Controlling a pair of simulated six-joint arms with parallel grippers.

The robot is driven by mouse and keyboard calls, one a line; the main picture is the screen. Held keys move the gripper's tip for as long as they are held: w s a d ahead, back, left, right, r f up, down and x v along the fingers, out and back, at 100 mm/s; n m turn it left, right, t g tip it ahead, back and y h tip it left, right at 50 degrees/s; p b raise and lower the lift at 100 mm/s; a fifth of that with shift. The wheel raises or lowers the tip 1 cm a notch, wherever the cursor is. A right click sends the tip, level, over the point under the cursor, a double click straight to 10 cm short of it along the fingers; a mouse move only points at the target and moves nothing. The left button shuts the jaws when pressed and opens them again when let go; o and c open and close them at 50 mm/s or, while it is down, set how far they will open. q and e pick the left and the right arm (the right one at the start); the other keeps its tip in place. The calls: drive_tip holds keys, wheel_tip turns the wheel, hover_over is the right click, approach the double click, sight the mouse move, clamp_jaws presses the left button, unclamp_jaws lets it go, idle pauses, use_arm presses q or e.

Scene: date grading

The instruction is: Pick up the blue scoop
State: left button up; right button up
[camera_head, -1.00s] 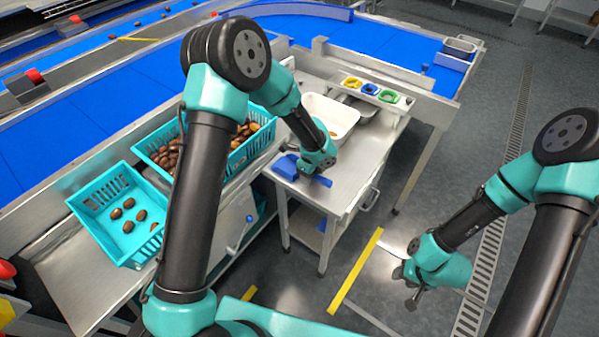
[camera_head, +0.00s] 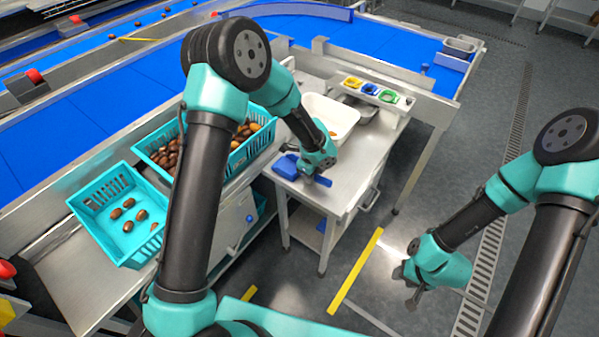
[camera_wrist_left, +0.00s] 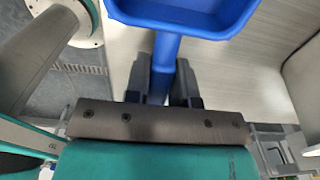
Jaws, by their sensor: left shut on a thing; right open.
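The blue scoop (camera_head: 286,167) is at the steel side table in the head view, its bowl to the left of my left gripper (camera_head: 311,178) and its handle end showing to the right. In the left wrist view the scoop's bowl (camera_wrist_left: 185,14) is at the top and its handle runs down between the two dark fingers of the left gripper (camera_wrist_left: 168,88). The left gripper is shut on the handle. I cannot tell whether the scoop touches the tabletop. My right gripper (camera_head: 412,290) is open and empty over the floor at the right.
The steel side table (camera_head: 352,178) carries a white tub (camera_head: 343,113) behind the gripper. Teal crates with dates, one fuller (camera_head: 262,141) and one with several dates (camera_head: 88,203), stand to the left. A rack with coloured rings (camera_head: 369,90) is at the back.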

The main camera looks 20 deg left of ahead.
use_arm(q)
clamp_jaws()
drive_tip(key=shift+r, duration=0.45)
wheel_tip(320, 180, up, 3)
drive_tip(key=shift+f, duration=0.2)
drive_tip(key=s+d+r, duration=0.1)
drive_tip(key=s+d, duration=0.2)
drive_tip(key=s, duration=1.2)
drive_tip(key=shift+s+d+r, duration=0.15)
drive_tip(key=shift+s+r, duration=0.1)
drive_tip(key=shift+s, duration=0.1)
drive_tip(key=shift+w, duration=0.1)
idle(0.8)
